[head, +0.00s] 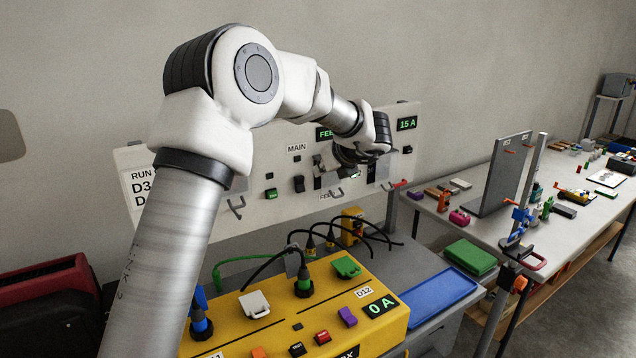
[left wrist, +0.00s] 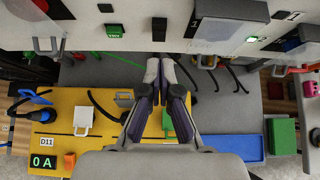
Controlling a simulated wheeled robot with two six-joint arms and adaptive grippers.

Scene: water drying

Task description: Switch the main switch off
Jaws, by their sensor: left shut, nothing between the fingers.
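The main switch (head: 299,184) is a dark rocker on the upright white panel (head: 250,175), below the MAIN label (head: 297,148). In the left wrist view a dark block (left wrist: 159,29) at the top, right of a green TRV button (left wrist: 115,31), appears to be this switch. Its on or off position cannot be told. My left gripper (left wrist: 160,66) is shut and empty, its fingertips just short of this block in that picture. I see no clear contact. In the head view my wrist hides most of the fingers. My right gripper is not in view.
A yellow box (head: 330,291) with cables and plugs stands below the panel. Hooks (head: 236,208) stick out from the panel's lower part. A blue tray (head: 440,297) and green block (head: 470,257) lie to the right. A cluttered table (head: 480,235) stands farther right.

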